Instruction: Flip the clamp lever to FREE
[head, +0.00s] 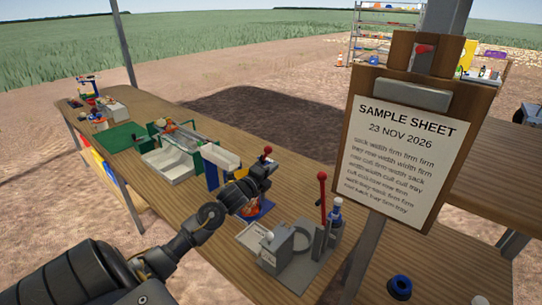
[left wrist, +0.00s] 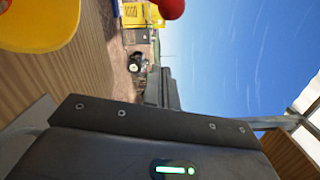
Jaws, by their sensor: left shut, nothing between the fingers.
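My left gripper (head: 264,172) reaches in over the bench and is shut with nothing held. A red ball knob (head: 268,150) shows right at its tip; whether they touch I cannot tell. A second lever with a long red handle (head: 322,190) stands upright on a grey fixture (head: 300,252) to the right. I cannot tell which one is the clamp lever, and no FREE marking is readable. My right gripper is not in view.
A blue, white and yellow stand (head: 218,162) is left of my gripper, with a pale tray (head: 168,163) beyond. A sample sheet board (head: 405,145) rises at the right. A dark blue ring (head: 400,286) lies lower right.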

